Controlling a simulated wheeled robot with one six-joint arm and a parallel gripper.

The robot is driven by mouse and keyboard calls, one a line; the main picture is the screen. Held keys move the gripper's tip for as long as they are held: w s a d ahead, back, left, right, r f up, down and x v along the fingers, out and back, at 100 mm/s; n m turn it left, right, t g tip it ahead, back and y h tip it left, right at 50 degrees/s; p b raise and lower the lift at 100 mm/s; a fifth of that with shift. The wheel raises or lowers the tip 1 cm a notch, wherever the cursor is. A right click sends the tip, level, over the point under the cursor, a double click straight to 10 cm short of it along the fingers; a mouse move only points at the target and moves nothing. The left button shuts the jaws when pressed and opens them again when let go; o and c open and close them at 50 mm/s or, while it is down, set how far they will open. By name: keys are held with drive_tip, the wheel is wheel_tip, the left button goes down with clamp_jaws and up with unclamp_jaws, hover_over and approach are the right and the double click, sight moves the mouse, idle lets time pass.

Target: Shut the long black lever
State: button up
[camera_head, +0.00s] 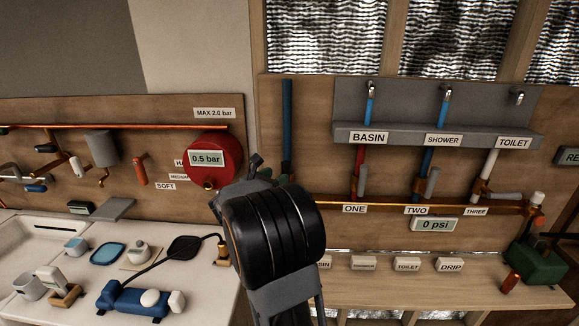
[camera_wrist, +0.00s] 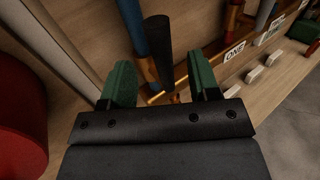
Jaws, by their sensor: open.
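In the wrist view a long black lever (camera_wrist: 158,48) stands alongside a blue pipe (camera_wrist: 132,28), close beside it. Its lower end is near a copper fitting (camera_wrist: 148,71). My gripper (camera_wrist: 163,72) is open, its two green-padded fingers apart. The lever shows in the gap between the fingers, beyond them, and I see no contact. In the head view my gripper (camera_head: 270,177) is mostly behind my own wrist, in front of the lower end of the blue pipe (camera_head: 287,120). The lever is hidden there.
A red round tank (camera_head: 212,160) reading 0.5 bar is left of my gripper. Right are the ONE, TWO and THREE valves with grey levers (camera_head: 432,182) and a gauge (camera_head: 435,225) reading 0 psi. A wooden ledge (camera_head: 400,290) with labelled blocks runs below.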

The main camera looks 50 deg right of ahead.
sight(289, 168)
drive_tip(key=d, duration=0.2)
drive_tip(key=d+p, duration=0.1)
drive_tip(key=d, duration=0.4)
drive_tip(key=shift+w+d, duration=0.15)
drive_tip(key=shift+w, duration=0.2)
clamp_jaws()
